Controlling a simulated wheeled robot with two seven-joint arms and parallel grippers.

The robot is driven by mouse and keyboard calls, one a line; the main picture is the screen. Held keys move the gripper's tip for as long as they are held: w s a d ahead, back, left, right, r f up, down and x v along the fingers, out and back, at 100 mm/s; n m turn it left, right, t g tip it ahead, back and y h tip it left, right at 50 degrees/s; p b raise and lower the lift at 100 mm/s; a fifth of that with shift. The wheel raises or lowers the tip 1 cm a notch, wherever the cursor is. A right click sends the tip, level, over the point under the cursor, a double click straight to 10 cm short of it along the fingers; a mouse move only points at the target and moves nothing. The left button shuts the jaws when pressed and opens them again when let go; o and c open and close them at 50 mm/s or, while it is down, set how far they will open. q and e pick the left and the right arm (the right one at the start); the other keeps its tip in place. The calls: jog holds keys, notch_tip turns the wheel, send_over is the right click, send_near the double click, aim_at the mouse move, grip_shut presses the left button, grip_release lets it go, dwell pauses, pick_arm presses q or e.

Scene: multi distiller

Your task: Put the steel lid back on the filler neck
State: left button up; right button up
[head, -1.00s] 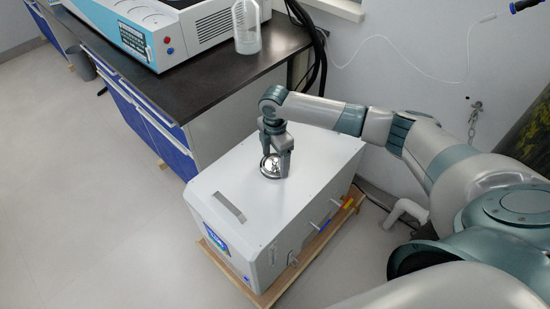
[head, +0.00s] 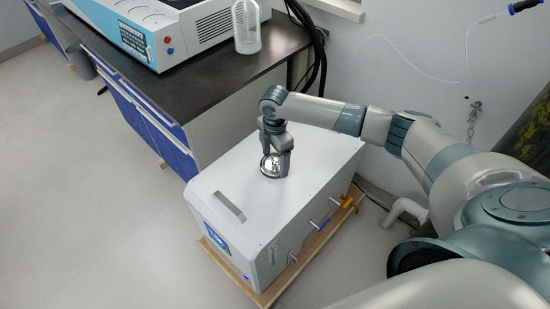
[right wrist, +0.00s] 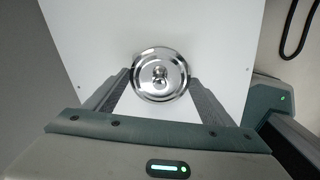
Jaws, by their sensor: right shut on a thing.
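The steel lid (head: 269,165) is a round shiny disc with a small knob, at the top of the white box-shaped unit (head: 235,180). In the right wrist view the lid (right wrist: 148,75) sits between the two finger ends, which touch its rim on both sides. My right gripper (head: 276,163) is shut on the lid, pointing down over the unit's top. The filler neck is not visible; the lid and fingers cover that spot, and I cannot tell whether the lid rests on it. My left gripper is not in view.
A dark bench (head: 200,85) with blue drawers stands behind, bearing a white and blue machine (head: 150,30) and a clear bottle (head: 246,28). The unit stands on a wooden base (head: 262,296). Open floor lies to the left.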

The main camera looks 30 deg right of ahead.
jog(key=shift+f, duration=0.45)
jog(key=o, duration=1.3)
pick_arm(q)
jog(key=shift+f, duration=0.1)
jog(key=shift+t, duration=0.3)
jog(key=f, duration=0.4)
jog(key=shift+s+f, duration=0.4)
pick_arm(e)
notch_tip(320, 180, up, 17)
jog(key=shift+r, duration=0.15)
